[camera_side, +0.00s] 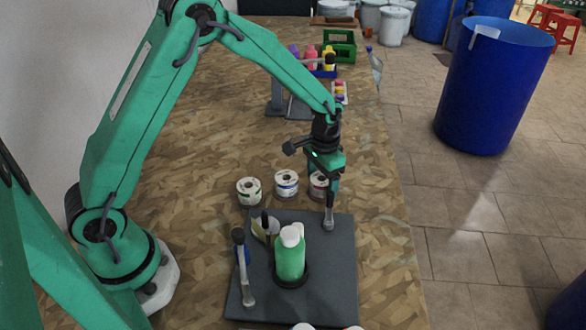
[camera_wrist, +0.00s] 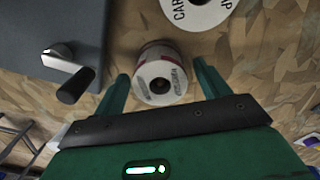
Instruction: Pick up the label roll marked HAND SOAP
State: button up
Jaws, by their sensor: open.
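Three label rolls stand in a row on the table behind the dark plate in the side view: left roll (camera_side: 248,191), middle roll (camera_side: 286,183) and right roll (camera_side: 317,187). My gripper (camera_side: 327,186) is at the right roll and partly covers it. In the wrist view, my gripper (camera_wrist: 161,72) is open, with a finger on each side of a roll (camera_wrist: 151,76). The small lettering on that roll is too blurred for me to read. Another roll (camera_wrist: 195,12) is cut off by the top edge; it shows the letters "CAR" and "AP".
The dark plate (camera_side: 340,285) holds a green bottle (camera_side: 290,258) and grey levers with dark handles. One lever (camera_wrist: 66,58) stands near the left finger in the wrist view. Coloured bottles (camera_side: 311,58) and a green crate (camera_side: 341,46) are far back. Bare table lies left of the rolls.

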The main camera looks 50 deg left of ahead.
dwell(0.5)
jog(key=c, duration=1)
jog(key=shift+c, duration=0.2)
jog(key=shift+r, duration=4.95)
